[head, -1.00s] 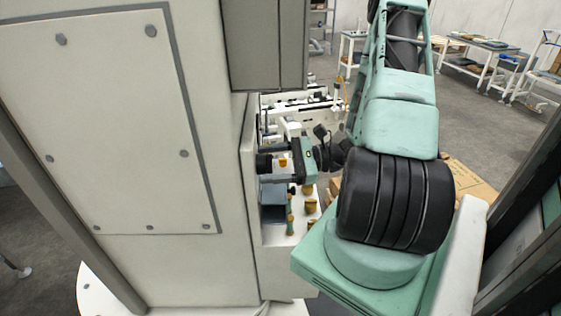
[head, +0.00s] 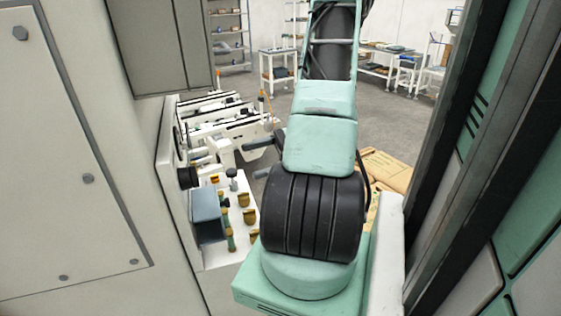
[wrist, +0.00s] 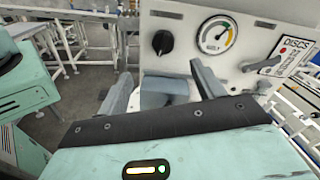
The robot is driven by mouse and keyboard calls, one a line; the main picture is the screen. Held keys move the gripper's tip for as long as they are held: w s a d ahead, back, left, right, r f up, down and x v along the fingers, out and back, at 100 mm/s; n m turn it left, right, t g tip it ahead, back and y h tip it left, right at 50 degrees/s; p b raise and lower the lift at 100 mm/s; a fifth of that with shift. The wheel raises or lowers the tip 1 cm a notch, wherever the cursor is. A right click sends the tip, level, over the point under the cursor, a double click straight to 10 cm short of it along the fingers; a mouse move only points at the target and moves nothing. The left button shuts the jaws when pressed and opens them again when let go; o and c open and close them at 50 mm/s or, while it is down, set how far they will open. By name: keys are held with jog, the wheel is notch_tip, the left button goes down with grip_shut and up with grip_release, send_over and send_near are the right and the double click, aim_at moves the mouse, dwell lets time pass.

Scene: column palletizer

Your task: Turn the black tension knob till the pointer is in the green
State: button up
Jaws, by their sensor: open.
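In the wrist view, the black tension knob (wrist: 162,42) sits on a pale panel, with a light mark on its face. In the head view my arm hides most of the gripper.
A grey box (wrist: 165,88) juts out below the knob, between the fingers. A red button and a "DISCS" label (wrist: 294,48) are at the right. In the head view, several brass-coloured posts (head: 243,199) stand on a white ledge beside a blue-grey box (head: 208,215). Cardboard (head: 388,168) lies behind my arm.

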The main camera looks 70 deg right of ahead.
jog(key=shift+b+v, duration=0.3)
jog(key=shift+v, duration=1.15)
